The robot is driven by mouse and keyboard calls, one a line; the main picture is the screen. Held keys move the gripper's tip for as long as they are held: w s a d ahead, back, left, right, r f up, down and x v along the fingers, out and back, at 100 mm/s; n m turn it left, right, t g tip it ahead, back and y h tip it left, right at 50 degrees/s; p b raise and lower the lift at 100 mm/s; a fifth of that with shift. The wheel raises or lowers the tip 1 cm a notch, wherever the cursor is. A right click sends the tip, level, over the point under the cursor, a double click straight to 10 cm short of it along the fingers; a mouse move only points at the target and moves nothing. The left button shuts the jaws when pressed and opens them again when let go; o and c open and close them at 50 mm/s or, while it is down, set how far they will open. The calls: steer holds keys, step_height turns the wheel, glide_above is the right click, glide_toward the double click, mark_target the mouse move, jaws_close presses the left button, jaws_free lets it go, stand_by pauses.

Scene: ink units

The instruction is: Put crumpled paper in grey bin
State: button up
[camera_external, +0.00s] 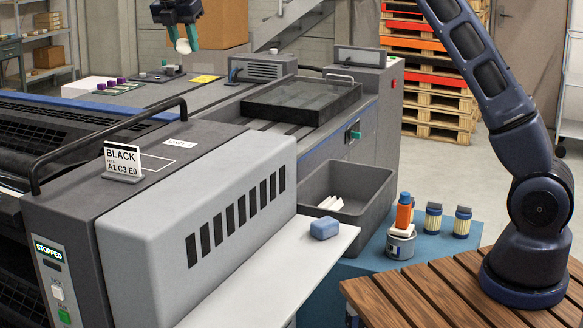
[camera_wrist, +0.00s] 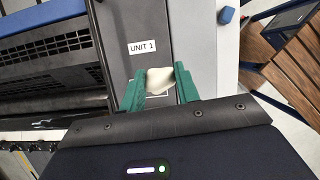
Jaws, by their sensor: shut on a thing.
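My gripper (camera_external: 182,45) is at the top left in the external view, high above the machine. Its green fingers are shut on a whitish crumpled paper (camera_external: 183,47). In the wrist view the paper (camera_wrist: 159,82) sits between the two green fingers of my gripper (camera_wrist: 160,72). The grey bin (camera_external: 372,207) stands in the middle right of the external view, beside the machine, with several white pieces inside. I cannot make out the bin in the wrist view.
A grey press with a dark handrail (camera_external: 110,145) and a "BLACK" sign (camera_external: 123,160) fills the left and middle. A dark tray (camera_external: 302,100) lies on top. A blue sponge (camera_external: 324,228) is on the light ledge.

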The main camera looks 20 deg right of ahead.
steer(key=w+d, duration=1.1)
steer(key=d, duration=0.2)
steer(key=w+d, duration=0.5)
steer(key=d, duration=0.8)
steer(key=w+d, duration=0.4)
steer(key=d, duration=0.9)
steer(key=w+d, duration=0.5)
steer(key=d, duration=0.8)
steer(key=shift+m, duration=0.4)
step_height(320, 180, down, 64)
steer(key=shift+a+f, duration=0.1)
steer(key=shift+a, duration=0.05)
steer(key=shift+f, duration=0.1)
steer(key=o, duration=0.9)
